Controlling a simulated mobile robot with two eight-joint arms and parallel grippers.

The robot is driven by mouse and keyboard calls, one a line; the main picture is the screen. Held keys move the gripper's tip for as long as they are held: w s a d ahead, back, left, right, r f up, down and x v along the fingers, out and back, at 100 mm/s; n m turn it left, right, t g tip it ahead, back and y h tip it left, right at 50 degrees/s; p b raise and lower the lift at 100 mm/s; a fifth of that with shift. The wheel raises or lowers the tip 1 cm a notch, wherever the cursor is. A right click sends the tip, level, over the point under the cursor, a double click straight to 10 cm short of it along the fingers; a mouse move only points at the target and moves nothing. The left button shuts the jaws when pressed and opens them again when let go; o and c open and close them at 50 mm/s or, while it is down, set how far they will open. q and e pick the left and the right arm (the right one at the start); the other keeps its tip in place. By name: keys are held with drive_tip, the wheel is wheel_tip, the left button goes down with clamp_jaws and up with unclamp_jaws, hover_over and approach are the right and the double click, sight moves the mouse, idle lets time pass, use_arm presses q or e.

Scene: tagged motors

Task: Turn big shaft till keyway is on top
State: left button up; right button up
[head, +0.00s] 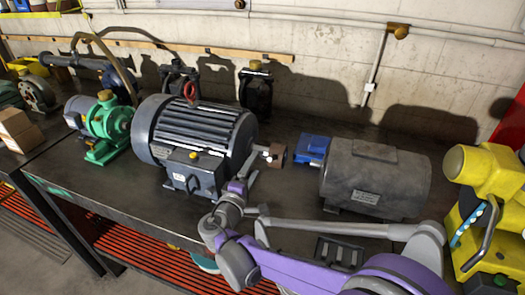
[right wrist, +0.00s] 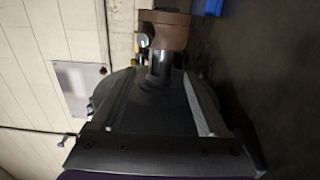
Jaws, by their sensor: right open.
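The big dark grey motor (head: 195,130) stands mid-bench with a red lifting ring on top. Its shaft points right and carries a brown block-like piece (head: 276,155) at its end. My right gripper (head: 256,160) is open at the shaft, just left of the brown piece, and partly covers the shaft. In the right wrist view, the shaft (right wrist: 160,66) and the brown piece (right wrist: 165,30) lie ahead of the open gripper. I cannot tell whether the fingers touch the shaft. The keyway cannot be made out. My left gripper is out of view.
A blue block (head: 312,150) and a second grey motor (head: 374,182) stand to the right on the dark workbench (head: 105,178). A yellow machine (head: 480,185) is at the far right. A green pump (head: 108,125) stands left of the big motor. The wall is close behind.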

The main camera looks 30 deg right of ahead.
sight(260, 155)
drive_tip(key=x, duration=0.7)
drive_tip(key=shift+w+d, duration=0.2)
drive_tip(key=shift+w, duration=0.05)
clamp_jaws()
